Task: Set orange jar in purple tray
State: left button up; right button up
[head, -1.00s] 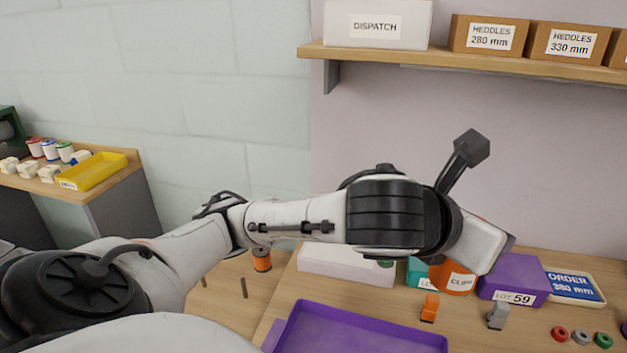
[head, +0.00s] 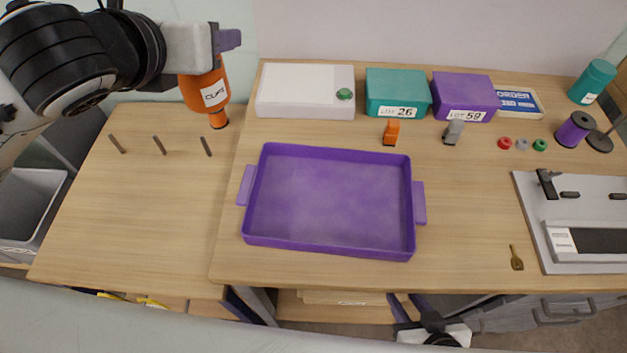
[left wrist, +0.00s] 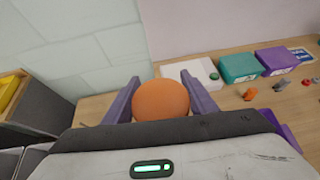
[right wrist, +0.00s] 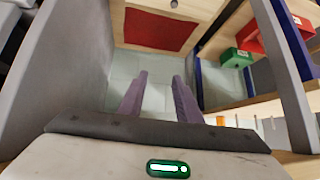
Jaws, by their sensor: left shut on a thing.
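The orange jar (head: 205,90), labelled CLIPS, is in the air at the upper left of the head view, tilted. My left gripper (head: 222,50) is shut on it. The left wrist view shows the jar's round orange end (left wrist: 161,99) between the two purple fingers. The purple tray (head: 335,248) lies empty on the bench, to the right of and nearer than the jar. My right gripper (right wrist: 160,76) is empty with its fingers apart, low at the bench's front edge in the head view (head: 408,308).
A white box (head: 305,105), teal box (head: 397,92) and purple box (head: 463,95) line the bench's back. Orange (head: 391,132) and grey (head: 453,132) clips stand before them.

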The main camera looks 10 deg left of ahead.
aim_at(316, 200)
jog(key=k, duration=0.9)
jog(key=z, duration=0.4)
jog(key=i, duration=0.5)
